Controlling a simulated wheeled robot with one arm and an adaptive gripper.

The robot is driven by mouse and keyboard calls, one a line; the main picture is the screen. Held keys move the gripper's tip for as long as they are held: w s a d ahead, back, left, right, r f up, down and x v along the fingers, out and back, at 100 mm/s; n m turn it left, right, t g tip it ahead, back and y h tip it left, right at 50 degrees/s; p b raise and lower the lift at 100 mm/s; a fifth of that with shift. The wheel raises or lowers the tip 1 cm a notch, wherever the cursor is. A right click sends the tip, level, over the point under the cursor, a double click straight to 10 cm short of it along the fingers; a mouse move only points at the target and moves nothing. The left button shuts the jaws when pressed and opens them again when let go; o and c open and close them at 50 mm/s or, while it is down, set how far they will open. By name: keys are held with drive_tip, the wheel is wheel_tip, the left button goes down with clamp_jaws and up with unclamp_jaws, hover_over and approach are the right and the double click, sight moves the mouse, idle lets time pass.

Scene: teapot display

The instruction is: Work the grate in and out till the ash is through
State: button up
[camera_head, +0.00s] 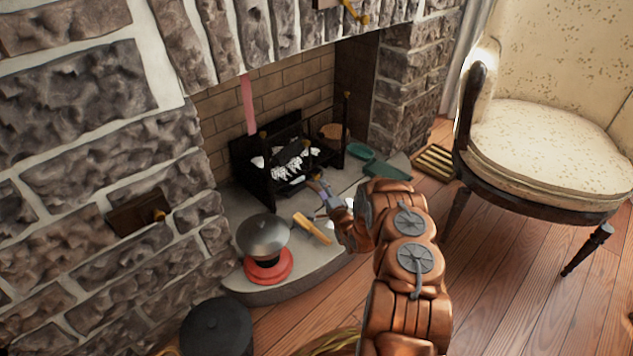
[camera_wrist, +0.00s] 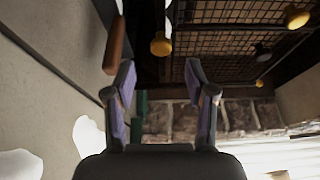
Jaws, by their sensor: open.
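The black fire grate (camera_head: 262,172) stands in the fireplace opening, with white ash and dark charred lumps (camera_head: 292,157) in it. In the wrist view a dark mesh (camera_wrist: 225,45) with several brass-coloured knobs, one of them a near knob (camera_wrist: 160,46), fills the upper right. My gripper (camera_head: 319,187) is low in front of the grate, just above the hearth. In the wrist view my gripper (camera_wrist: 160,75) has its fingers apart with nothing between them. The near knob shows beyond the fingertips, apart from them. I cannot tell which part slides, and the space under the grate is mostly hidden.
On the stone hearth (camera_head: 330,264) lie a wooden-handled tool (camera_head: 312,228), a grey dome (camera_head: 263,236) over a red base (camera_head: 268,266), and a green dustpan (camera_head: 385,171). A black pot (camera_head: 217,327) stands at the front. A cream armchair (camera_head: 535,140) is at right.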

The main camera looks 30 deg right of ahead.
sight(317, 178)
drive_tip(key=w+b, duration=0.1)
drive_tip(key=w, duration=0.3)
drive_tip(key=w+d+b, duration=0.1)
drive_tip(key=w, duration=0.1)
drive_tip(key=shift+b, duration=0.35)
drive_tip(key=shift+w+d+r, duration=0.1)
drive_tip(key=shift+w+d, duration=0.05)
drive_tip(key=shift+w, duration=0.65)
clamp_jaws()
